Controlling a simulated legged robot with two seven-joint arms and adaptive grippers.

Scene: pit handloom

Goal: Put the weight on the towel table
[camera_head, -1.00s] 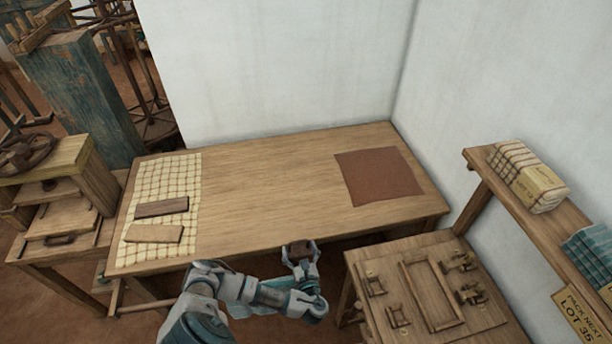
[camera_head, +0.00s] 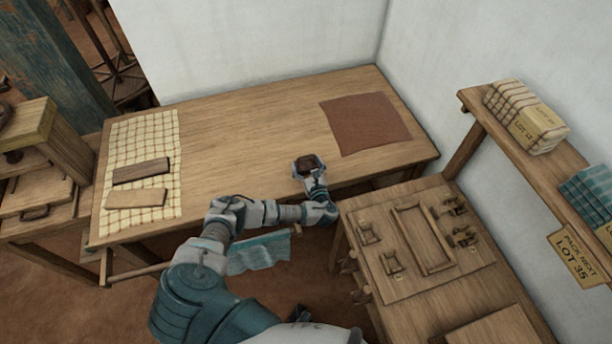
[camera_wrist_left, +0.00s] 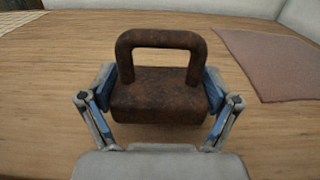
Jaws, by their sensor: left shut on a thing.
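The weight (camera_wrist_left: 160,95) is a rusty brown block with a loop handle, seen close up in the left wrist view. My left gripper (camera_head: 309,166) is shut on it, with a blue-padded finger on each side of the block. The weight also shows small in the head view (camera_head: 308,161), above the front part of the long wooden table (camera_head: 240,130). I cannot tell whether it touches the tabletop. The table bears a checked cloth (camera_head: 146,135) at the left and a brown mat (camera_head: 364,124) at the right. My right gripper is not in view.
Two wooden bars (camera_head: 141,170) lie on the checked cloth. A lower bench (camera_head: 385,262) with wooden fittings stands at the front right. A wall shelf (camera_head: 520,150) holds wrapped bundles. The middle of the long table is clear.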

